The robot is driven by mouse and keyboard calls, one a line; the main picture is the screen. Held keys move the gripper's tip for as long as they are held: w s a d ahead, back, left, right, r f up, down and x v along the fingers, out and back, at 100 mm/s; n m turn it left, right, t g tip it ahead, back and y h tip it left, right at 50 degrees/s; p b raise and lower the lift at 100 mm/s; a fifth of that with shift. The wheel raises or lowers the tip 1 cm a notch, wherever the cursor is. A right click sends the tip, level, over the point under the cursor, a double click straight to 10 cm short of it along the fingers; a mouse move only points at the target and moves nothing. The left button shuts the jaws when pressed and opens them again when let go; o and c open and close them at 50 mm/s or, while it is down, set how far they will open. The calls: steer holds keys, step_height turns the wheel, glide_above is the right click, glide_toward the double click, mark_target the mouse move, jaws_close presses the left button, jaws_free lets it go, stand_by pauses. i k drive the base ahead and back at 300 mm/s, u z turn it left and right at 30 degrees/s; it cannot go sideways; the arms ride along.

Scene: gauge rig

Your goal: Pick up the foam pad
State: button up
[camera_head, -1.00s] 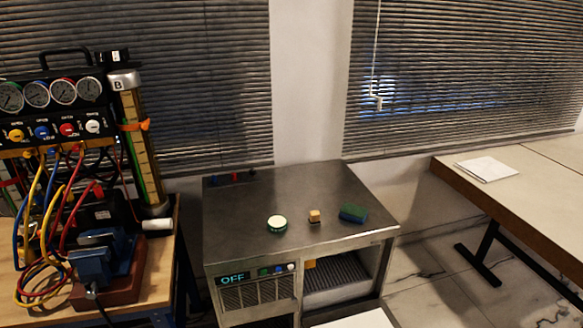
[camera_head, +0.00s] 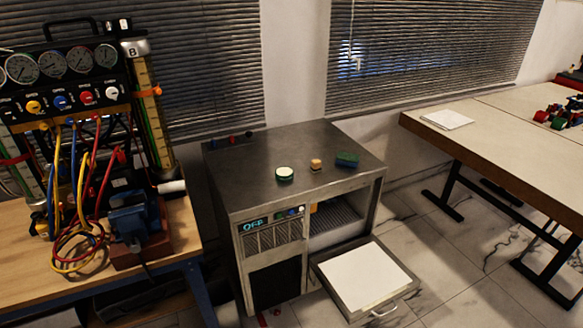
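On the metal cabinet top (camera_head: 262,160) sit three small items. A round cream-topped piece with a green rim (camera_head: 285,174) is at the left. A small orange-tan block (camera_head: 316,165) is in the middle. A dark green and blue rectangular block (camera_head: 347,159) is at the right and looks most like a foam pad, but I cannot be sure. A flat white sheet or pad (camera_head: 366,276) lies in the pulled-out drawer below. My gripper is not in view.
The drawer (camera_head: 397,304) juts out in front of the cabinet. A workbench with a gauge rig (camera_head: 75,80), hoses and a blue vise (camera_head: 134,222) stands at left. A long table (camera_head: 500,130) with white paper (camera_head: 447,119) stands at right. Tiled floor is clear between.

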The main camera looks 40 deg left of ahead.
mark_target(316, 166)
steer(key=u, duration=1.4)
